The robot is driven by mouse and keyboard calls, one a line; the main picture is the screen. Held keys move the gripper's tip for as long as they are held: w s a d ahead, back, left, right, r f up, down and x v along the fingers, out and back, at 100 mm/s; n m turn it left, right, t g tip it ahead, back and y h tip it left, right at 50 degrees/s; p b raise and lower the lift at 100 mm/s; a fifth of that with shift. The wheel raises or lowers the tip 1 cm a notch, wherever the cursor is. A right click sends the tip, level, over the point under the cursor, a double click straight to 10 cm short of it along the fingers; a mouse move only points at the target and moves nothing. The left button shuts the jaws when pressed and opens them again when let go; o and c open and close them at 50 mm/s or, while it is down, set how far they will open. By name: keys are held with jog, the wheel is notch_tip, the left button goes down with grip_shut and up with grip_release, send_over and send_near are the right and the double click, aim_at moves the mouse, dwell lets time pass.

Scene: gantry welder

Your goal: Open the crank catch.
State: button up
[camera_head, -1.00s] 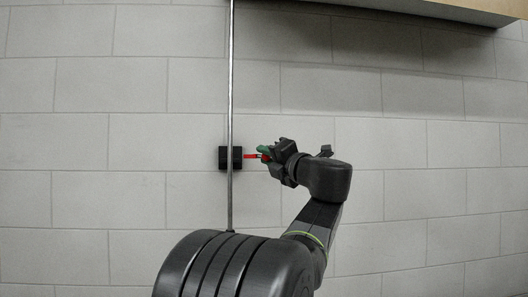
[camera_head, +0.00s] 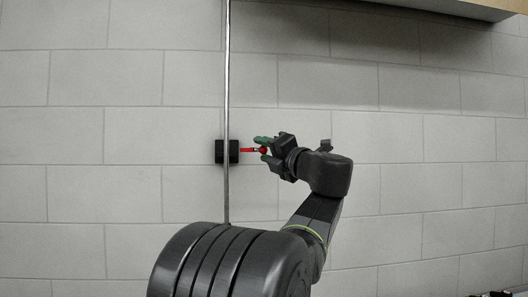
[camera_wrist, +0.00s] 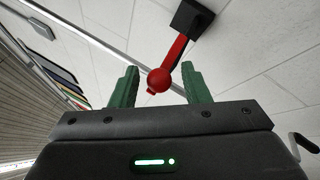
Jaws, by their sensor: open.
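The crank catch is a black box (camera_head: 220,151) on the block wall with a red lever (camera_head: 249,150) pointing right, ending in a red ball knob (camera_head: 263,150). In the wrist view the black box (camera_wrist: 191,17) is at the top, and the red lever (camera_wrist: 174,48) runs down to the red knob (camera_wrist: 159,80). My gripper (camera_head: 262,149) has green fingers and is open. In the wrist view the fingers of my gripper (camera_wrist: 158,86) stand on either side of the knob, with visible gaps.
A thin vertical metal rod (camera_head: 227,90) passes in front of the black box. A wooden-edged shelf or cabinet (camera_head: 455,8) juts out at the top right.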

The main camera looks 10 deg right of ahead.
jog(key=b+v, duration=0.1)
jog(key=v, duration=1.2)
jog(key=shift+b, duration=0.4)
jog(key=p+x, duration=0.2)
jog(key=x, duration=1.1)
jog(key=shift+w+a+r, duration=0.15)
jog(key=shift+w+a, duration=0.05)
jog(key=shift+w, duration=0.1)
